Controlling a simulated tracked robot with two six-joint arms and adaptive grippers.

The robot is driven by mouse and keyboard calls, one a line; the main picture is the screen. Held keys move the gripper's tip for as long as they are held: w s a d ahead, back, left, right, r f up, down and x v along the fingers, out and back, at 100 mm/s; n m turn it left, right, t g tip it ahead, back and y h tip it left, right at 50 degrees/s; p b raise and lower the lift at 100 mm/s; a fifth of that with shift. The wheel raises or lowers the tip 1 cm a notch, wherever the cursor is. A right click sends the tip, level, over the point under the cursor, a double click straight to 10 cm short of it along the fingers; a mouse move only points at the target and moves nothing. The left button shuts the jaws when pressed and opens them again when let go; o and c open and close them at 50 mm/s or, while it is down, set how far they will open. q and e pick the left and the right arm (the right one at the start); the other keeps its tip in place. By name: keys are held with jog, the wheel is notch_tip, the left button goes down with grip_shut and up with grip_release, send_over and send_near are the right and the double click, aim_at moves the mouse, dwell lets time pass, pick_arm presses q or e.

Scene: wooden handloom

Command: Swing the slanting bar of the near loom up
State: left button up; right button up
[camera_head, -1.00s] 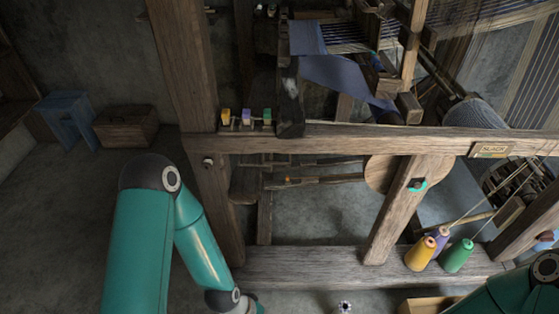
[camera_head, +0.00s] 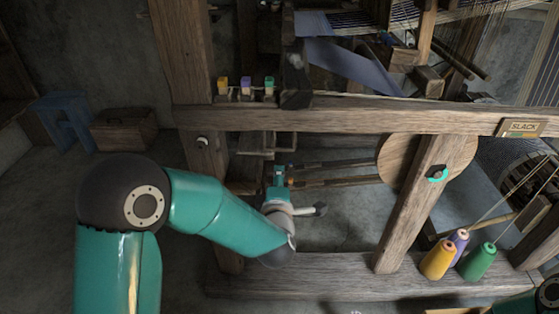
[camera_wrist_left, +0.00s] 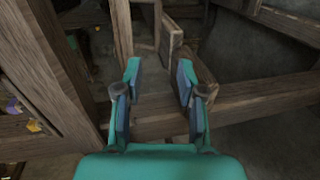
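The slanting bar (camera_head: 412,210) of the near loom is a thick wooden piece. It leans from the top rail down left to the bottom beam, with a teal-ringed pivot (camera_head: 437,174) and a round wooden disc (camera_head: 397,158) behind its upper part. My left gripper (camera_head: 279,174) is inside the loom frame, well left of the bar and apart from it. In the left wrist view the left gripper (camera_wrist_left: 160,88) is open and empty, with wooden beams beyond its fingers. My right gripper is out of view; only part of that arm shows at lower right.
The top rail (camera_head: 340,118) carries a SLACK plate (camera_head: 522,128). The bottom beam (camera_head: 330,275) runs below, with yellow (camera_head: 437,260), purple and green (camera_head: 477,262) thread cones near the bar's foot. Wooden rods (camera_head: 340,181) lie between gripper and disc. A chest (camera_head: 124,129) stands left.

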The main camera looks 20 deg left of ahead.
aim_at(280, 150)
pick_arm(q)
jog(key=x, duration=1.6)
jog(key=shift+w+a, duration=0.1)
jog(key=shift+w, duration=0.15)
grip_shut()
